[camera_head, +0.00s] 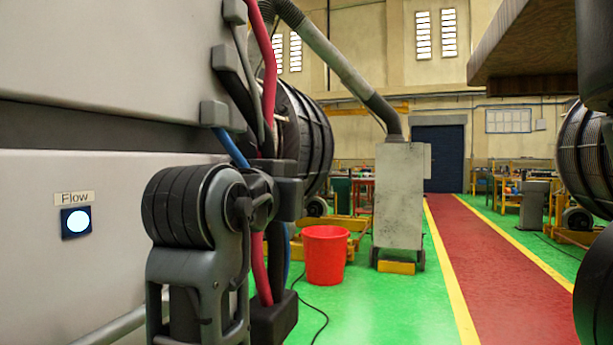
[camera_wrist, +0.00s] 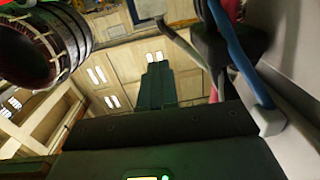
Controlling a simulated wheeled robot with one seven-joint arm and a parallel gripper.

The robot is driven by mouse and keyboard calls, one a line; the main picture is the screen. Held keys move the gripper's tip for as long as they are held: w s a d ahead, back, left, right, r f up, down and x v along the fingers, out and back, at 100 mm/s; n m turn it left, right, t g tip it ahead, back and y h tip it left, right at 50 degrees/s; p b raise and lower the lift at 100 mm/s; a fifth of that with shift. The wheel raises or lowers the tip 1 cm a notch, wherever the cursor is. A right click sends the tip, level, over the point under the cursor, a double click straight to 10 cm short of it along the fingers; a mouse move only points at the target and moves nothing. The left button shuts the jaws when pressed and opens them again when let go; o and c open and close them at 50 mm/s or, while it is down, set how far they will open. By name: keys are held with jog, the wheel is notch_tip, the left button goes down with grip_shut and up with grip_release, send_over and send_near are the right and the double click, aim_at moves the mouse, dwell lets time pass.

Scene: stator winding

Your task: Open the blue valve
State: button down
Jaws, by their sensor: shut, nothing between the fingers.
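I cannot make out a blue valve in either view. A blue hose (camera_head: 232,149) runs down the side of the grey machine (camera_head: 120,60), partly hidden behind my arm. The blue hose also shows at the right of the wrist view (camera_wrist: 238,55), ending at a grey fitting on the machine's side. My gripper (camera_wrist: 156,66) is shut and empty in the wrist view, with its fingers pointing away from the camera. The hose is to its right, apart from it. In the head view my arm stands in front of the machine, and I cannot pick out the fingertips.
A "Flow" label (camera_head: 75,198) sits above a lit white indicator (camera_head: 77,221) on the machine. Red hoses (camera_head: 267,70) run near my arm. A red bucket (camera_head: 325,254) and a grey cabinet (camera_head: 399,195) stand on the green floor. The red walkway (camera_head: 500,270) is clear.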

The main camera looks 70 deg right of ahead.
jog(key=shift+s+d+r, duration=0.9)
jog(key=shift+s+d, duration=0.1)
jog(key=shift+s, duration=0.1)
